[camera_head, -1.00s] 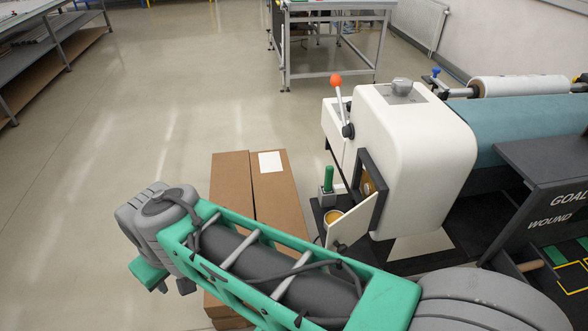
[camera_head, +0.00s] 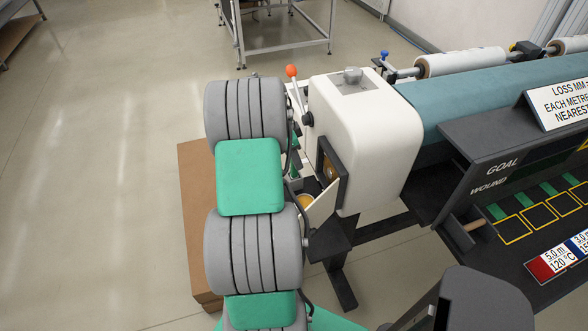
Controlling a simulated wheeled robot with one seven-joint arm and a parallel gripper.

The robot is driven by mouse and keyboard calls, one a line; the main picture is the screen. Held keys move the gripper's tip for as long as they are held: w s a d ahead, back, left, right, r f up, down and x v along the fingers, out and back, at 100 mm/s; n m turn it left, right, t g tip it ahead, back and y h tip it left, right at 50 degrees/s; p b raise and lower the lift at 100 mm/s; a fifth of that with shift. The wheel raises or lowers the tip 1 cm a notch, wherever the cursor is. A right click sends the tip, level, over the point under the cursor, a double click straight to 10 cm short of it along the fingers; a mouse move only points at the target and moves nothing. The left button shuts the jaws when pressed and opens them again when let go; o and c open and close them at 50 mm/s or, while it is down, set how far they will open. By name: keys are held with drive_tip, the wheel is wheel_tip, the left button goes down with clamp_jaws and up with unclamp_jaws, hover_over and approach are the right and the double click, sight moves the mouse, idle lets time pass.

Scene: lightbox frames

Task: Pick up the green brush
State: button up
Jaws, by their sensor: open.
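A narrow green upright piece (camera_head: 295,167), which may be the green brush's handle, shows beside the white machine housing (camera_head: 365,125), just left of its dark-framed opening. It is mostly hidden behind my grey and green arm links, so I cannot make out bristles. A small yellow-orange round cup (camera_head: 305,201) sits just below it. My arm stands across the left-centre of the view, in front of this spot. My gripper cannot be made out; the arm links likely hide it.
A lever with an orange knob (camera_head: 291,71) rises beside the housing. A brown cardboard box (camera_head: 197,240) stands on the floor behind my arm. The floor at left is clear.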

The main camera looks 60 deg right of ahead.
sight(294, 171)
drive_tip(key=x, duration=0.3)
drive_tip(key=shift+f+p, duration=0.1)
drive_tip(key=shift+p, duration=0.2)
drive_tip(key=shift+w, duration=0.1)
clamp_jaws()
